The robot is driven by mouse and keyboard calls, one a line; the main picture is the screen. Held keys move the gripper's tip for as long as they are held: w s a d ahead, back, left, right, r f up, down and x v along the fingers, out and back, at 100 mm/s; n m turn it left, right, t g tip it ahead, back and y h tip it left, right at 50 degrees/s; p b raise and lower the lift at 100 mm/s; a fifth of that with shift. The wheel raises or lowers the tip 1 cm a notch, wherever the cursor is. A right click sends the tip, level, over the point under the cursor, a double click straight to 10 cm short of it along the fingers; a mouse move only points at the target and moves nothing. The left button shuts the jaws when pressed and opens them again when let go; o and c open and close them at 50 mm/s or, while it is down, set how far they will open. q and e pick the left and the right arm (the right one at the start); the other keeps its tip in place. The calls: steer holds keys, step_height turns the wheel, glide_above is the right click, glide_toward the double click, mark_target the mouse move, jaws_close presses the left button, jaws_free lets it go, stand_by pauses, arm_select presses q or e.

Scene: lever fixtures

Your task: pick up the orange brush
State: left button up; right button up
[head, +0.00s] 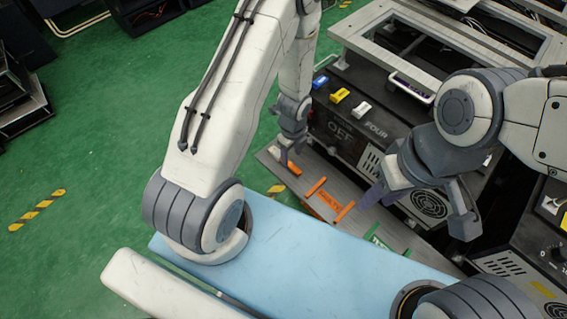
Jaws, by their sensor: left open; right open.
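A small orange piece (293,168) lies on the grey shelf at the front of the black fixture; it may be the orange brush, but it is too small and partly hidden to tell. My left gripper (291,150) is open and points down right at this piece, with a fingertip beside it. I cannot tell whether they touch. Orange bars (316,187) with an orange marking between them lie further right on the shelf. My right gripper (420,207) is open and hangs over the right part of the shelf, with nothing seen between its fingers.
Blue, yellow and white levers (340,95) stand on the black fixture (345,130) behind the shelf. A green marking (375,236) lies on the shelf near my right gripper. The green floor (90,120) at left is mostly clear, with dark equipment at its edges.

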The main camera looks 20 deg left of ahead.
mark_target(290, 163)
arm_select(q)
steer(key=f+b, duration=0.1)
steer(key=f, duration=0.1)
steer(key=f+b, duration=0.1)
steer(key=b, duration=0.1)
steer(key=f+b, duration=0.1)
steer(key=f, duration=0.1)
steer(key=shift+w+a+f+b, duration=0.25)
steer(key=shift+a+f+b, duration=0.05)
steer(key=shift+r, duration=0.1)
jaws_close()
